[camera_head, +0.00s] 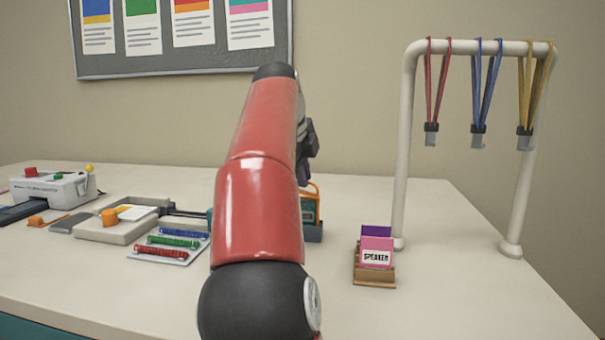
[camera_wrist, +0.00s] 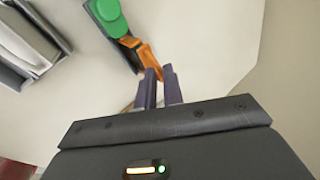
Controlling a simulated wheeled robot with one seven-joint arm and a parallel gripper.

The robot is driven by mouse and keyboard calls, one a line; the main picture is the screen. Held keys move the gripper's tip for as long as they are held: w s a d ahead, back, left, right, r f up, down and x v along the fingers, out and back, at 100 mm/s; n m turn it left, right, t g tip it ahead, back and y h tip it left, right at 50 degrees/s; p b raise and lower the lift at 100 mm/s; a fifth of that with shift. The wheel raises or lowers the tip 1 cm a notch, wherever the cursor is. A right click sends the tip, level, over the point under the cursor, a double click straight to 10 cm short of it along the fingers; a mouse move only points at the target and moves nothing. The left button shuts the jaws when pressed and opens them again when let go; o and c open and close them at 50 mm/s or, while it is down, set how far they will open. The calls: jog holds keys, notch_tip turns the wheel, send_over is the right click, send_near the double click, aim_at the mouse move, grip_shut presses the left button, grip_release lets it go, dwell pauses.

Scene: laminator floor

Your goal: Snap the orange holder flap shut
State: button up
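The orange holder (camera_head: 311,190) stands upright with a teal card in it, in a dark grey stand (camera_head: 314,234). My red arm hides its left side. In the wrist view an orange piece (camera_wrist: 148,60), seemingly part of the holder, lies just beyond my fingertips. I cannot tell how far its flap stands open. Whether a finger touches the orange piece is unclear. In the head view my arm mostly hides the gripper.
A green rounded part (camera_wrist: 103,10) adjoins the orange piece. A wooden card stand (camera_head: 374,278) and a white lanyard rack (camera_head: 405,140) are at right. A beige device (camera_head: 105,232), coil tray (camera_head: 168,256) and laminator (camera_head: 55,188) are at left. The front right table is clear.

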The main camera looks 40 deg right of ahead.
grip_shut()
jog(key=shift+w+a+f+n+g+h+b, duration=0.2)
jog(key=shift+w+a+f+g+h, duration=0.1)
jog(key=shift+g+h, duration=0.2)
jog(key=shift+w+a+f+n+g+h+b, duration=0.1)
jog(key=shift+w+a+f+n+g+h, duration=0.15)
jog(key=shift+g+h, duration=0.25)
jog(key=shift+o, duration=2.3)
grip_release()
jog(key=shift+d, duration=0.1)
